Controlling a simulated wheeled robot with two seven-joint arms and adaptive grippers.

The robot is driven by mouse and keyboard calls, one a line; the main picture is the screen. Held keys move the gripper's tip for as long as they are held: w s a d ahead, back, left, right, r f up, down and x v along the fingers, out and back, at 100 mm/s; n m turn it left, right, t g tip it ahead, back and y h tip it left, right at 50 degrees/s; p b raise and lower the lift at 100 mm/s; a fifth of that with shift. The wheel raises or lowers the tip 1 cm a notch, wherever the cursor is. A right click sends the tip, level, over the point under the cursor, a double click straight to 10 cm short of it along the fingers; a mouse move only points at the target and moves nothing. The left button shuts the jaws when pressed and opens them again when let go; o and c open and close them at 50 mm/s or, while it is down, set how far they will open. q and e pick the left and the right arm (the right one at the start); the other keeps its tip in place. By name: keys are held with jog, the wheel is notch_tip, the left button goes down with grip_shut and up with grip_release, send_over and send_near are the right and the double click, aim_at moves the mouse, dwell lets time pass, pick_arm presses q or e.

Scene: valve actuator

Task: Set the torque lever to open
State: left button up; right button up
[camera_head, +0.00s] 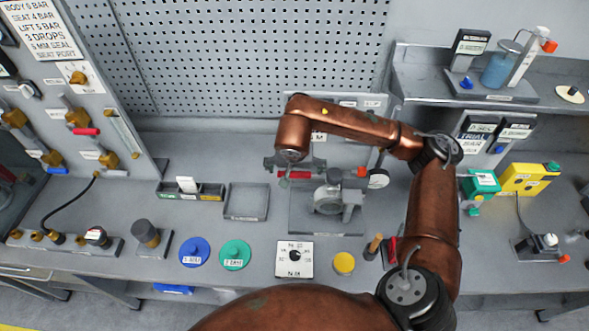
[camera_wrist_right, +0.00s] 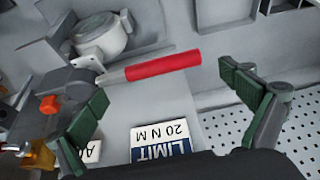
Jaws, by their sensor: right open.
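The torque lever has a red grip (camera_head: 295,174) and a grey bar. It belongs to the grey valve actuator (camera_head: 328,199) on the bench below the pegboard. In the right wrist view the red grip (camera_wrist_right: 163,65) points right, away from the round actuator body (camera_wrist_right: 100,35). My right gripper (camera_head: 294,166) is over the lever in the head view. In the wrist view its green-padded fingers (camera_wrist_right: 168,105) are wide apart, with the red grip showing between them and nothing held. My left gripper is not in view.
A "LIMIT 20 N M" label (camera_wrist_right: 160,142) is near the lever. A gauge (camera_head: 378,178) stands right of the actuator. An empty grey tray (camera_head: 246,216) is to its left. A dial plate (camera_head: 295,259), blue disc (camera_head: 195,252) and green disc (camera_head: 235,254) lie in front.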

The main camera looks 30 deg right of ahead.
aim_at(294, 175)
jog(key=w+f, duration=0.2)
jog(key=shift+d+f, duration=0.15)
jog(key=shift+f, duration=0.2)
jog(key=shift+s+d+f, duration=0.15)
jog(key=shift+s+f, duration=0.1)
jog(key=shift+s, duration=0.05)
jog(key=shift+w, duration=0.1)
jog(key=shift+w+f, duration=0.1)
jog(key=shift+w, duration=0.05)
jog(key=shift+c, duration=0.8)
jog(key=shift+s, duration=0.25)
jog(key=c, duration=1.5)
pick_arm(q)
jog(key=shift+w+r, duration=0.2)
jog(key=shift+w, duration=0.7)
pick_arm(e)
jog(key=shift+a+f, duration=0.1)
jog(key=shift+a, duration=0.1)
